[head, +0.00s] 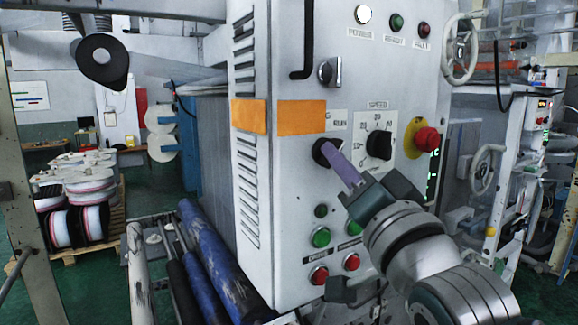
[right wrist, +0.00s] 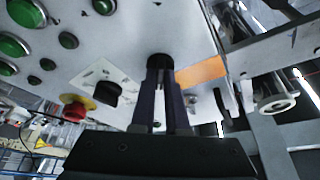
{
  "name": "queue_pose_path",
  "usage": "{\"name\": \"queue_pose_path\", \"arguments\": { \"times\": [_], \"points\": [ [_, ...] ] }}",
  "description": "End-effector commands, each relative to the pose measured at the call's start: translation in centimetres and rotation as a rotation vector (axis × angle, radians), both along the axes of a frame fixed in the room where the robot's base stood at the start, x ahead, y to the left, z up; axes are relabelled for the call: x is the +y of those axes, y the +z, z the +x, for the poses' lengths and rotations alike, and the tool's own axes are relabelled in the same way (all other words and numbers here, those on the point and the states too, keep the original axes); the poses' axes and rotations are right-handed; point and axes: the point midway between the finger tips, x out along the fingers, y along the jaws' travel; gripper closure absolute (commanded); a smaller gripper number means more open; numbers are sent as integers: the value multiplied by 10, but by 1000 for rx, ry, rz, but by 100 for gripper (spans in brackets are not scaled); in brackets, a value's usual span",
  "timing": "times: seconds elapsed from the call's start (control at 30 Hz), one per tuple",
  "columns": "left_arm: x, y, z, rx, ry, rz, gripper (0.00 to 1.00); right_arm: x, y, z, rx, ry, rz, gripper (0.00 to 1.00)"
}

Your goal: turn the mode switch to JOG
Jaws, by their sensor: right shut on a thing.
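The mode switch (head: 321,151) is a round black knob on the grey control cabinet, below a small white label (head: 337,120) that is partly readable. My right gripper (head: 331,154) reaches in from the lower right with its fingers shut on the knob. In the right wrist view the two dark fingers (right wrist: 161,76) lie on either side of the knob (right wrist: 159,60) with a narrow gap between them. The fingers hide much of the knob, so I cannot tell which position it points to. My left gripper is not in view.
Right of the switch are a black speed dial (head: 379,144) and a red emergency stop (head: 427,139) on yellow. Green buttons (head: 321,237) and red buttons (head: 319,275) sit below. A black bent handle (head: 307,45) is above. Blue rollers (head: 215,262) lie at lower left.

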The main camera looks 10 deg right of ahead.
Motion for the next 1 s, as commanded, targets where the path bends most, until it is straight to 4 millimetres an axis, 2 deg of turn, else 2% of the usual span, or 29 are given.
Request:
{"name": "queue_pose_path", "arguments": {
  "times": [0.1, 0.5, 1.0],
  "points": [
    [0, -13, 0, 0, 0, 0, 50, -1, -5, 0, -31, 1, -84, 100],
    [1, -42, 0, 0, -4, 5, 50, -3, -5, 1, -145, 0, -398, 100],
    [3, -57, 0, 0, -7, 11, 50, -5, -3, 2, -226, 1, -620, 100]
  ]
}}
